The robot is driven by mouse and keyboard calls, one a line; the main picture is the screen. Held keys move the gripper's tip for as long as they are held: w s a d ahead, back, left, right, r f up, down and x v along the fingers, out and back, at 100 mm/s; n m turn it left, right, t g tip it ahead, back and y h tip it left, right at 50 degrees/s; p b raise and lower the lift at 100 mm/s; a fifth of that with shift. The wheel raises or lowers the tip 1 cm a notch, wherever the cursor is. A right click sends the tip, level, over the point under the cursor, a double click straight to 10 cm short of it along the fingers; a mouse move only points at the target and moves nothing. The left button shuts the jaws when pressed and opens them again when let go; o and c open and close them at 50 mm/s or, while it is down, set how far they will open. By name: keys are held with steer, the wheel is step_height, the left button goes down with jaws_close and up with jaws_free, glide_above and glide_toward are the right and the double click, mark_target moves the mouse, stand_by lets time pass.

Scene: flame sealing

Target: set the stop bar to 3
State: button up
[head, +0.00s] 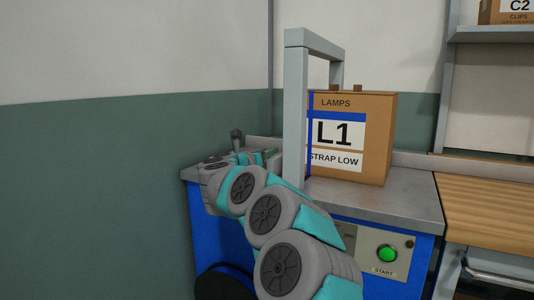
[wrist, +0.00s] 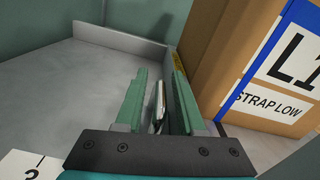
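My gripper (wrist: 160,75) points down over the grey machine top, to the left of the L1 box. Its two green fingers are apart. A narrow upright metal piece (wrist: 158,105) stands between them with a little room visible beside it; I cannot tell if a finger touches it. It may be part of the stop bar. A low grey upright plate (wrist: 122,40) crosses the grey top beyond the fingers. A white label with a 3 (wrist: 28,166) shows at the lower left of the wrist view. In the head view my arm hides most of this area.
The L1 lamps box (head: 350,140), marked STRAP LOW, with a blue strap, stands on the machine top (head: 390,203) close right of my gripper. A grey arch (head: 296,110) rises beside it. A green START button (head: 388,253) is on the front. A wooden bench (head: 495,195) stands right.

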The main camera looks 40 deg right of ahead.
jaws_close()
stand_by(1.2)
